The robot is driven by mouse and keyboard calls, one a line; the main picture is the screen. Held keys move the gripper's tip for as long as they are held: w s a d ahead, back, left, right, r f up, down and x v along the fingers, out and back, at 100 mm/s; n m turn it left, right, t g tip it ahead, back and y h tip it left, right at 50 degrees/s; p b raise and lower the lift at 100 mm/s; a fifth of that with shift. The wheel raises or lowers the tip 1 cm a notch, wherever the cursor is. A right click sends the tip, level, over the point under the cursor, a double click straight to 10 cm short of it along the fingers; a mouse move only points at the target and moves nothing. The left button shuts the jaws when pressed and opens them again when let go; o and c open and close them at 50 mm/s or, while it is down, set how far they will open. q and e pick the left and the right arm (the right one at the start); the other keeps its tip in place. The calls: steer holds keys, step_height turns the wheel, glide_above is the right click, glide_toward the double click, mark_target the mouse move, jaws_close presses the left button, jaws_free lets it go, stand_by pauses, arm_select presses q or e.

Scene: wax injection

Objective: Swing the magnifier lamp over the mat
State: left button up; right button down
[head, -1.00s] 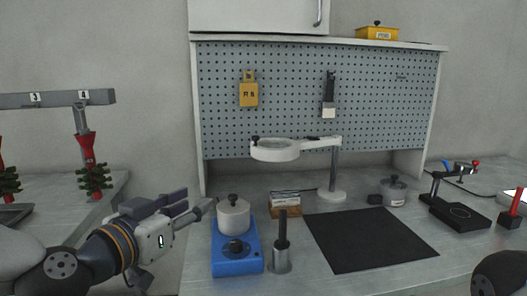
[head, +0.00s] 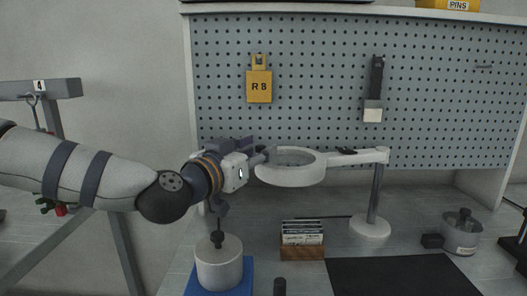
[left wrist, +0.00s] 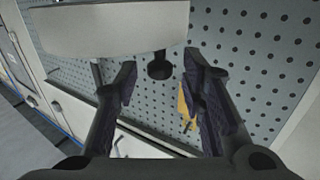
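The magnifier lamp has a white ring head (head: 291,175) on a white arm. The arm runs left from a grey post (head: 375,195) on a round white base. The head hangs to the left of the black mat (head: 400,277). My left gripper (head: 262,157) is at the ring's left side. In the left wrist view the gripper (left wrist: 160,72) is open, with a black knob (left wrist: 160,67) below the white lamp head (left wrist: 115,28) seen between its fingers. Neither finger clearly touches the knob. My right gripper is not in view.
A grey pot (head: 219,266) stands on a blue base below my left gripper. A wooden card box (head: 303,240) sits below the lamp head. A small lidded pot (head: 461,233) is at the right. The pegboard (head: 310,110) is close behind the lamp.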

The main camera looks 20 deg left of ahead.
arm_select(q)
steer(key=shift+x, duration=1)
steer(key=shift+r, duration=0.15)
jaws_close()
